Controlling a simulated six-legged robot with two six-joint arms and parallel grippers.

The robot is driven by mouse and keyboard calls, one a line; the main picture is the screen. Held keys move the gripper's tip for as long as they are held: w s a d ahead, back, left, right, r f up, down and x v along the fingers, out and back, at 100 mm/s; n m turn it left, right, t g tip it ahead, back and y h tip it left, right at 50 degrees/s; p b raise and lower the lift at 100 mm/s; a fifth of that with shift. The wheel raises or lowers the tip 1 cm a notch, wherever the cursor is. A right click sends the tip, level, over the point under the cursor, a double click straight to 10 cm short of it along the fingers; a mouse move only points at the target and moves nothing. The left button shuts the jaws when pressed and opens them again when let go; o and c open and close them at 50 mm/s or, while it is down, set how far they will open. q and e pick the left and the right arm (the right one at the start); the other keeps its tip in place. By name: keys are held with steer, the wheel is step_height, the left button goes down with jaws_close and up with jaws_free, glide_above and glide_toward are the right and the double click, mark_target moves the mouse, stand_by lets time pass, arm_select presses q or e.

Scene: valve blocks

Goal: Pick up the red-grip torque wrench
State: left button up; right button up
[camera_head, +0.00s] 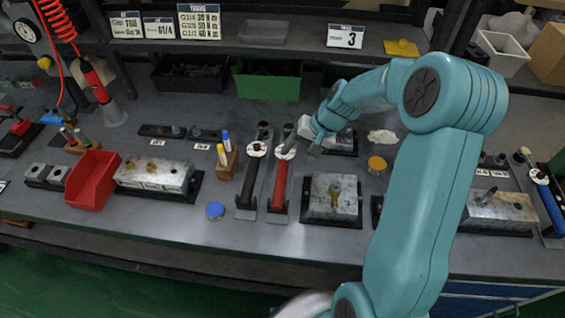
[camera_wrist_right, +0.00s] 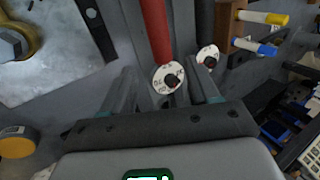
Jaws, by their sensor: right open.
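The red-grip torque wrench (camera_head: 279,187) stands or lies in a dark holder on the bench, left of the middle block. Its white round dial sits at the far end of the red grip. My right gripper (camera_head: 309,148) is just right of that dial in the head view. In the right wrist view the open fingers (camera_wrist_right: 165,92) show on either side of the dial, with the red grip (camera_wrist_right: 156,30) running away above. Nothing is held; whether the fingers touch the wrench cannot be told. My left gripper is not in view.
A black-grip wrench (camera_head: 250,183) is close on the left, beside a wooden marker holder (camera_head: 226,163). A metal valve block (camera_head: 333,198) is on the right. A yellow-lidded can (camera_head: 376,165) and blue cap (camera_head: 215,210) are nearby. A blue-grip wrench (camera_head: 550,207) is far right.

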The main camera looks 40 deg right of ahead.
mark_target(286, 164)
steer(key=x, duration=0.2)
steer(key=shift+w+a+f, duration=0.1)
steer(key=shift+a+f, duration=0.1)
steer(key=shift+a, duration=0.1)
steer(key=x, duration=0.4)
steer(key=p+x, duration=0.1)
steer(key=x, duration=0.1)
steer(key=shift+w+d, duration=0.3)
steer(key=shift+d, duration=0.05)
steer(key=shift+s, duration=0.2)
steer(key=shift+c, duration=0.5)
steer(key=shift+w, duration=0.1)
jaws_close()
